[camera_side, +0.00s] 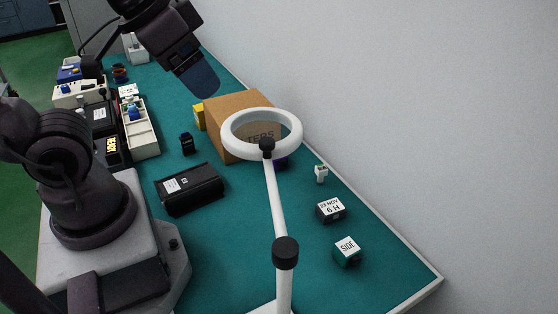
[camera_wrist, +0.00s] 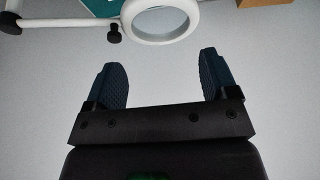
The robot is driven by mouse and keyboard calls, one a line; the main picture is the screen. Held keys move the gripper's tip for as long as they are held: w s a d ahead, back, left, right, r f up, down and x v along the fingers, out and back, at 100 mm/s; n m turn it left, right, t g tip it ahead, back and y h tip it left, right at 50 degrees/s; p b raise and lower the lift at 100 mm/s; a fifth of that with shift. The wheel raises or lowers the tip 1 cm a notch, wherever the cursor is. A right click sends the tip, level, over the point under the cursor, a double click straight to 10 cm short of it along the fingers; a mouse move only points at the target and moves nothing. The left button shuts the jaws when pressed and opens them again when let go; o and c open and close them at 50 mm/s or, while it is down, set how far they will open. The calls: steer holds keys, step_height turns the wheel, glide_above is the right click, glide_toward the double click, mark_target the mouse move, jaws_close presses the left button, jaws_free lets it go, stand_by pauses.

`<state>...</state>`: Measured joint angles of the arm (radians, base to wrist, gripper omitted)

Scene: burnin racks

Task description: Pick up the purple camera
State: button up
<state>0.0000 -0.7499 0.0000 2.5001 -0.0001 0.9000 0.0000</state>
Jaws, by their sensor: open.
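A small dark purple thing (camera_side: 281,163) shows in the side view at the foot of the cardboard box, mostly hidden behind the white ring lamp. It may be the purple camera, but too little of it shows to be sure. My gripper (camera_side: 204,82) is raised above the bench, up and left of the cardboard box. In the wrist view my gripper (camera_wrist: 162,72) has its two blue fingers wide apart with nothing between them. The purple camera does not show in the wrist view.
The white ring lamp (camera_side: 235,147) on its arm stands before the cardboard box (camera_side: 225,101). A black case (camera_side: 190,188) lies left of it. Small labelled blocks (camera_side: 331,210) (camera_side: 347,251) sit at right. Trays and boxes crowd the far left. A wall (camera_side: 440,120) bounds the bench.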

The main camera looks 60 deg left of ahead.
steer(key=shift+o, duration=1.2)
